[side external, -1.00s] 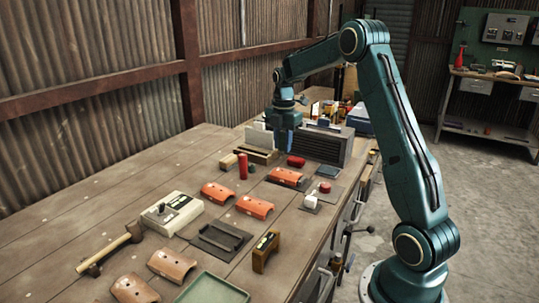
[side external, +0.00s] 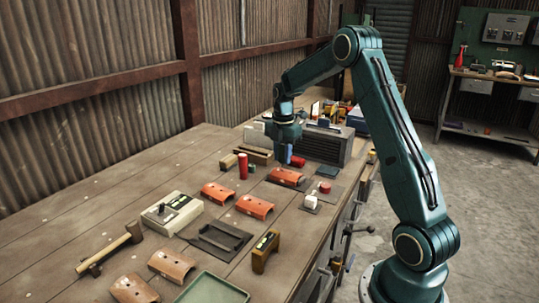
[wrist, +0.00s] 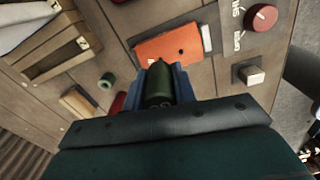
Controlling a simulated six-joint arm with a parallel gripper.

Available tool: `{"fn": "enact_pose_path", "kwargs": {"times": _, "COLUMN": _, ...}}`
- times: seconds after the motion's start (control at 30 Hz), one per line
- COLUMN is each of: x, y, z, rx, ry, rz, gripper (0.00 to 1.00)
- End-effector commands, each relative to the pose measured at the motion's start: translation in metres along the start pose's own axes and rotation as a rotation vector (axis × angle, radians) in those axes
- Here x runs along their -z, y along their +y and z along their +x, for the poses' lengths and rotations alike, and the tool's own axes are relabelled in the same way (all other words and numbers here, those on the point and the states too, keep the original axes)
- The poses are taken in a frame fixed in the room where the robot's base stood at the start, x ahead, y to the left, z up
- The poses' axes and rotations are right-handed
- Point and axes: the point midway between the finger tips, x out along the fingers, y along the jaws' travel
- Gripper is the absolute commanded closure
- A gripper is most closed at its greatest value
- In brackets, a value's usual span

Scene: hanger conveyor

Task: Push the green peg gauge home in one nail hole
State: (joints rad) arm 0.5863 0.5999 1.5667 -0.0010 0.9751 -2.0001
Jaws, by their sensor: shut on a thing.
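My gripper (wrist: 160,82) has blue fingers and is shut on the dark green peg gauge (wrist: 158,88), whose pointed tip faces the orange curved tile (wrist: 168,47). The tile shows a dark nail hole (wrist: 181,51) ahead and to the right of the tip. In the side view my gripper (side external: 288,154) is just above and behind the tile (side external: 287,177). The gauge is hidden there by the fingers, and I cannot tell the exact gap to the tile.
A white block (side external: 310,201) and a red knob (side external: 324,187) stand close to the tile. A red cylinder (side external: 243,165) stands upright to its left. A second orange tile (side external: 255,207) lies nearer the camera. A grey ribbed box (side external: 322,147) stands behind.

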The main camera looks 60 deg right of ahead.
Motion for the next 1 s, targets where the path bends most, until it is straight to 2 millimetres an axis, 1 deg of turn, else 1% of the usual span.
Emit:
{"fn": "enact_pose_path", "kwargs": {"times": 0.47, "x": 0.0, "y": 0.0, "z": 0.0, "rx": 0.0, "ry": 0.0, "rz": 0.0, "gripper": 0.93}}
{"fn": "enact_pose_path", "kwargs": {"times": 1.0, "x": 0.0, "y": -0.0001, "z": 0.0067, "rx": 0.0, "ry": 0.0, "rz": 0.0, "gripper": 0.93}}
